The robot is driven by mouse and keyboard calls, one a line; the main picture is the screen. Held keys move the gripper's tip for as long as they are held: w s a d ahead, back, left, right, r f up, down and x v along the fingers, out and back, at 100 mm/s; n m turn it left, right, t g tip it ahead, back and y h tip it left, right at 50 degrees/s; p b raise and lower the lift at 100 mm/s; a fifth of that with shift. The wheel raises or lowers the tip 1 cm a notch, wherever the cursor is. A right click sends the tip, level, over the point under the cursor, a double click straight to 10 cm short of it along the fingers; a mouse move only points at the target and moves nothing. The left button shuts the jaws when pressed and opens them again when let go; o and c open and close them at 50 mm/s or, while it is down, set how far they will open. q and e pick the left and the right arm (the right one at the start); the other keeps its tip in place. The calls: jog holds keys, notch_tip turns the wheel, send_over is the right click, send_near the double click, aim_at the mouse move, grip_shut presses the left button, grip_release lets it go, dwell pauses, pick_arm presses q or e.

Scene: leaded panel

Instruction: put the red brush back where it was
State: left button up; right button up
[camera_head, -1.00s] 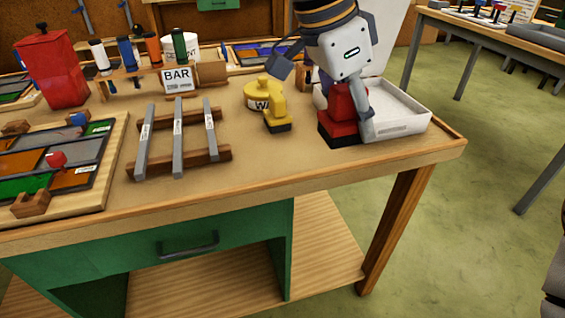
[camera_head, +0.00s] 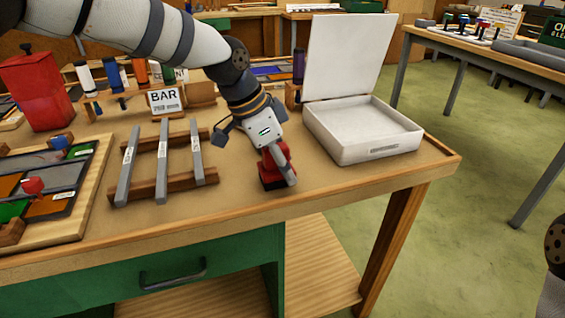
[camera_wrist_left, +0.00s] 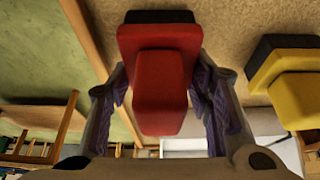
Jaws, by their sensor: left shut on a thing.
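My left gripper (camera_head: 277,168) is shut on the red brush (camera_head: 272,172), over the bench near its front edge, left of the white box. In the left wrist view the red brush (camera_wrist_left: 160,85) sits between the two fingers (camera_wrist_left: 160,105), its dark bristles pointing away from the wrist. I cannot tell whether the bristles touch the bench. A yellow brush (camera_wrist_left: 288,90) stands close beside it on the right in the wrist view; in the head view my gripper hides it. My right gripper is out of view.
The white box (camera_head: 360,145) with its raised lid (camera_head: 345,55) stands at the bench's right end. Metal bars (camera_head: 162,160) on wooden strips lie left of the gripper, before a BAR sign (camera_head: 165,101). The leaded panel (camera_head: 60,195) is farther left. The front right bench top is clear.

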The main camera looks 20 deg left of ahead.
pick_arm(q)
jog(key=shift+f, duration=0.2)
jog(key=o, duration=1.1)
jog(key=p+v, duration=0.1)
jog(key=v, duration=1.1)
jog(key=shift+r, duration=0.25)
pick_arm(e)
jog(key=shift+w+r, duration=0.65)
